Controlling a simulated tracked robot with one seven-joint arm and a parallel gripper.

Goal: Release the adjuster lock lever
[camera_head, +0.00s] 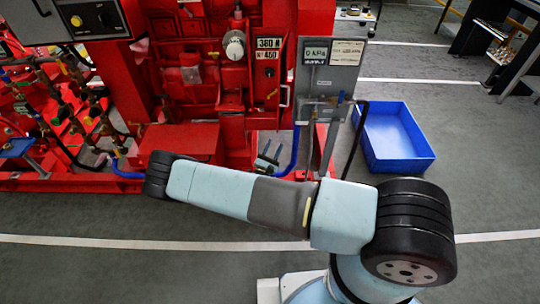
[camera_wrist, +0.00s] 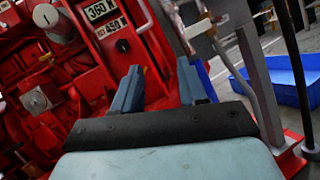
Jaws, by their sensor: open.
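My gripper (camera_head: 268,162) shows in the head view as two blue-grey fingers beyond my arm, low in front of the red machine. In the wrist view my gripper (camera_wrist: 160,68) is open, with its fingers apart and nothing held between them. A red adjuster panel (camera_head: 268,75) carries labels reading 360 N and SET 450. In the wrist view this panel (camera_wrist: 124,50) lies ahead and to the left of the fingers. A small orange-yellow piece on it (camera_wrist: 146,70) shows near the left fingertip. I cannot tell whether it is the lock lever. No touching is clear.
A grey gauge panel (camera_head: 324,80) reading 0 kPa stands right of the red panel, with a dark hose (camera_head: 357,135) beside it. A blue bin (camera_head: 397,140) sits on the floor to the right. Red frames and pipes crowd the left; the front floor is open.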

